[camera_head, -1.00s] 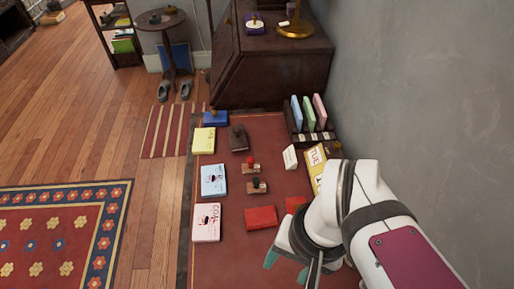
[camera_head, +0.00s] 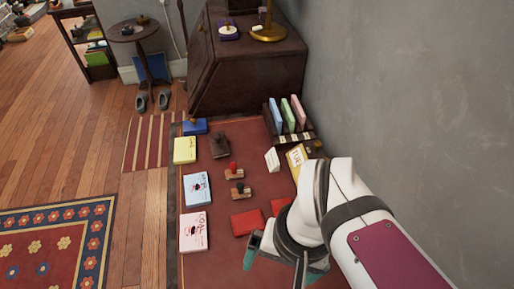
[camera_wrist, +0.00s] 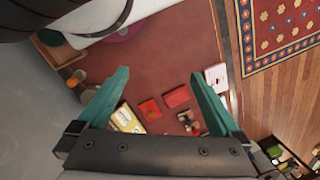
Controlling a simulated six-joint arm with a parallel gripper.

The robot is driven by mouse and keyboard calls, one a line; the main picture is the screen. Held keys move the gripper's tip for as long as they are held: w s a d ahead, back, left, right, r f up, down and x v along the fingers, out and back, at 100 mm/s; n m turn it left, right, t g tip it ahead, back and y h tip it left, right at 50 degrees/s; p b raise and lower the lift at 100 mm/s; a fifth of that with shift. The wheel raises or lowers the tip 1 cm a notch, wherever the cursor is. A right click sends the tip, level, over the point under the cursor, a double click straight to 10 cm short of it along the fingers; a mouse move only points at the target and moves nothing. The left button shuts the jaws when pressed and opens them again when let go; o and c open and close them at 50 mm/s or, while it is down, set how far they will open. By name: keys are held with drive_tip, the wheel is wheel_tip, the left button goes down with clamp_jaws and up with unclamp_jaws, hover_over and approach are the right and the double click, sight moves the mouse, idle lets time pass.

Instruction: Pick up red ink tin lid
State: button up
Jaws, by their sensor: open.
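Two flat red pieces lie on the dark red table top. One red piece (camera_head: 247,222) lies in the open, and it also shows in the wrist view (camera_wrist: 177,97). The other red piece (camera_head: 281,206) is partly hidden by my arm in the head view, but shows whole in the wrist view (camera_wrist: 149,109). I cannot tell which is the red ink tin lid. My gripper (camera_head: 281,268) is open and empty, above the table on the near side of both pieces. In the wrist view its green fingers (camera_wrist: 159,76) are spread wide, apart from both pieces.
Two stamps (camera_head: 236,181), a white box (camera_head: 194,231), a light-blue box (camera_head: 197,188) and a yellow box (camera_head: 185,150) stand left of and beyond the red pieces. A yellow calendar (camera_head: 297,158) and a book rack (camera_head: 292,132) stand near the grey wall (camera_head: 400,90).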

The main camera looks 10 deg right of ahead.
drive_tip(key=shift+w, duration=0.1)
drive_tip(key=n+h, duration=0.2)
drive_tip(key=n, duration=0.3)
hover_over(276, 205)
drive_tip(key=s, duration=0.3)
wheel_tip(276, 205, down, 5)
drive_tip(key=shift+n, duration=0.3)
drive_tip(key=f, duration=0.5)
drive_tip(key=d+f, duration=0.1)
drive_tip(key=f, duration=1)
drive_tip(key=shift+w+d+f, duration=0.25)
drive_tip(key=shift+d+f, duration=0.05)
drive_tip(key=c, duration=1.3)
